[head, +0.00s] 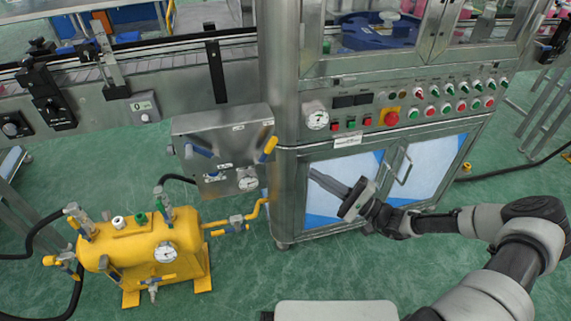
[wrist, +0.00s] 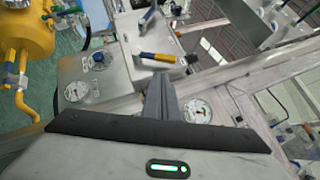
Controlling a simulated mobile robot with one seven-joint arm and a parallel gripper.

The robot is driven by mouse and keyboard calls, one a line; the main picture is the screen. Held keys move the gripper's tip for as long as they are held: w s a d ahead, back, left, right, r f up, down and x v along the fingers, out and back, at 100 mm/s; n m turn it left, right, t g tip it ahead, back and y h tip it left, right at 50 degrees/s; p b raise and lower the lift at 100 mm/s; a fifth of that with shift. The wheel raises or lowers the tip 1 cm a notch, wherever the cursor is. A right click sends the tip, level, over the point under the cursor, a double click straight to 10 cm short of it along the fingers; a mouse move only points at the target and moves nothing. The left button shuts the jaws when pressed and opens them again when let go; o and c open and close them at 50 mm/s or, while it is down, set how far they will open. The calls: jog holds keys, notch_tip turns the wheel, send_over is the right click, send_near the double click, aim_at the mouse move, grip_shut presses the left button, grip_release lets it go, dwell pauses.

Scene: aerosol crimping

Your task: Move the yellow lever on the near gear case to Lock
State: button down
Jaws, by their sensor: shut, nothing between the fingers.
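A grey metal case (head: 222,135) is fixed beside the steel column in the head view. A yellow lever (head: 269,148) stands tilted on its right side, its top leaning right. A blue-handled lever (head: 199,150) lies on the case's left part. Small labels on the case are too small to read. The wrist view shows a lever with a blue and yellow handle (wrist: 158,57) on a grey case; I cannot tell which lever it is. My gripper (head: 318,178) is shut and empty, right of the case and apart from the yellow lever. Its fingers also show in the wrist view (wrist: 160,92).
A yellow tank (head: 140,242) with valves and gauges stands on the floor at lower left. A steel cabinet with a button panel (head: 405,105) stands behind my arm. A conveyor (head: 155,68) runs behind the case.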

jog(key=w+d+f+m+t, duration=0.1)
jog(key=d+f+m+t, duration=0.1)
jog(key=t, duration=0.1)
jog(key=b, duration=0.2)
send_near(265, 150)
jog(key=shift+w+a+r, duration=0.35)
jog(key=shift+w+r, duration=0.15)
jog(key=shift+w, duration=0.2)
jog(key=shift+w+a+r, duration=0.3)
jog(key=shift+w+r, duration=0.25)
jog(key=shift+w, duration=0.1)
jog(key=shift+w+a+r, duration=0.35)
jog(key=shift+w+r, duration=0.15)
jog(key=shift+w, duration=0.2)
jog(key=shift+r+h, duration=0.1)
jog(key=shift+h, duration=0.2)
